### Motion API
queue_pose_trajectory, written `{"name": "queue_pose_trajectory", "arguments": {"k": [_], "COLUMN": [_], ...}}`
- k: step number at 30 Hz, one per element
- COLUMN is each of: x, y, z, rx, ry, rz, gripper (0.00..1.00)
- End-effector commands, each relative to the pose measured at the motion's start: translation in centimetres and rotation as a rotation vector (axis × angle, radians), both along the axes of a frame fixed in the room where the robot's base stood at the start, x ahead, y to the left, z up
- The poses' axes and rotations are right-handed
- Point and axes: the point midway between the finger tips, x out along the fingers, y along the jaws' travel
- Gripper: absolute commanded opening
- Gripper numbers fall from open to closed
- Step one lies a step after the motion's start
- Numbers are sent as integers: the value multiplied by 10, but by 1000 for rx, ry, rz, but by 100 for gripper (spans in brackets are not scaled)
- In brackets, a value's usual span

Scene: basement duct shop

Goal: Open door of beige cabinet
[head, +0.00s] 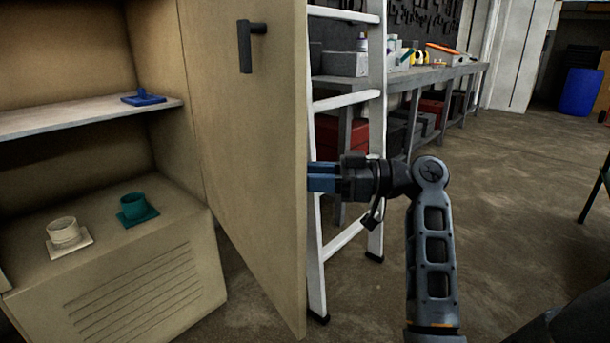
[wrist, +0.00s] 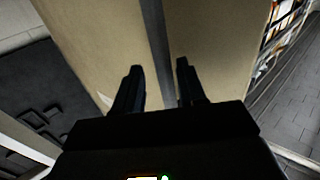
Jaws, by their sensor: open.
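The beige cabinet (head: 140,285) is on the left in the head view, and its inside shows. Its door (head: 245,150) stands swung open toward me, with a dark handle (head: 245,45) near the top. My gripper (head: 312,176) is at the door's right edge, well below the handle, with its blue fingertips pointing left; part of the tips may be hidden by the door. In the wrist view the two fingers of my gripper (wrist: 159,75) are apart with nothing between them. Beige door faces (wrist: 215,40) and a grey edge strip lie just ahead of them. I cannot tell whether they touch.
A shelf (head: 85,118) holds a blue part (head: 143,98). A teal flanged part (head: 136,208) and a cream one (head: 65,234) sit on the cabinet's lower ledge. A white ladder (head: 316,230) stands just behind the door. A workbench (head: 425,75) runs behind it.

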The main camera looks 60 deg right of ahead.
Motion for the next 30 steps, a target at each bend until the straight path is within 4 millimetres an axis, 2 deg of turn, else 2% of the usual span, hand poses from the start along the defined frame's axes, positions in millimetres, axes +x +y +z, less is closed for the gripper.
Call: {"name": "queue_pose_trajectory", "arguments": {"k": [6,12,18,30], "x": [-33,-57,-64,-64], "y": [-15,-24,-26,-26], "z": [1,1,0,0], "rx": [1,0,-1,0], "ry": [0,-1,0,0], "rz": [-6,-4,-2,-2], "gripper": [40,40,40,40]}}
